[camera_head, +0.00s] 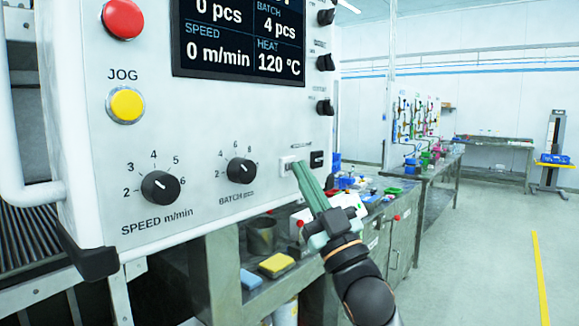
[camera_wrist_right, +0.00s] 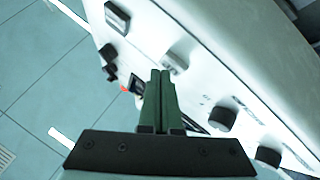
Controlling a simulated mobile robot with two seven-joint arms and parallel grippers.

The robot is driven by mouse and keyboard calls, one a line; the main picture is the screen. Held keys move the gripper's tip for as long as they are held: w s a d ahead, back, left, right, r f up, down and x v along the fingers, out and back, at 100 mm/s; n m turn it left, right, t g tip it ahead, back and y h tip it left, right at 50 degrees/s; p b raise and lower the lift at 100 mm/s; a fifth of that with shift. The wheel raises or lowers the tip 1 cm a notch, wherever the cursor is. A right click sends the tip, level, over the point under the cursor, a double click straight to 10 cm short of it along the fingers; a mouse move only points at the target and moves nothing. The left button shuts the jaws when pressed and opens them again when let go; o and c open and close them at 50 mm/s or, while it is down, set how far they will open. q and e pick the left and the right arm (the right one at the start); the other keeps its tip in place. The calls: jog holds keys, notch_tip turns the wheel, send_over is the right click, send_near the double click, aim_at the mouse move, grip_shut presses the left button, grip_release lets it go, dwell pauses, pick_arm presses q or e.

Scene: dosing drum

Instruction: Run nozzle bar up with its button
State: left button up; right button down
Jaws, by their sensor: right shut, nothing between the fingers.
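The white control panel (camera_head: 200,120) fills the left of the head view. A small white square button (camera_head: 286,166) sits low on its right side; its label is too small to read. It also shows in the right wrist view (camera_wrist_right: 174,62). My right gripper (camera_head: 298,166) is shut and empty, with its green fingertips at the button's right edge. In the right wrist view the fingertips (camera_wrist_right: 160,74) lie just beside the button; I cannot tell whether they touch it. The nozzle bar cannot be made out. My left gripper is not in view.
A black switch (camera_head: 317,159) sits right of the white button. The BATCH knob (camera_head: 241,171), SPEED knob (camera_head: 160,187), yellow JOG button (camera_head: 126,105) and red button (camera_head: 122,18) are further left. A cluttered bench (camera_head: 375,228) stands below and behind my right arm.

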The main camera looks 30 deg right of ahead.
jog(key=shift+s+d, duration=0.2)
jog(key=shift+s, duration=0.25)
jog(key=shift+s+d, duration=0.3)
jog(key=shift+s, duration=0.45)
jog(key=shift+s+d, duration=0.35)
jog(key=shift+s, duration=0.45)
jog(key=shift+s+d, duration=0.3)
jog(key=shift+s, duration=0.45)
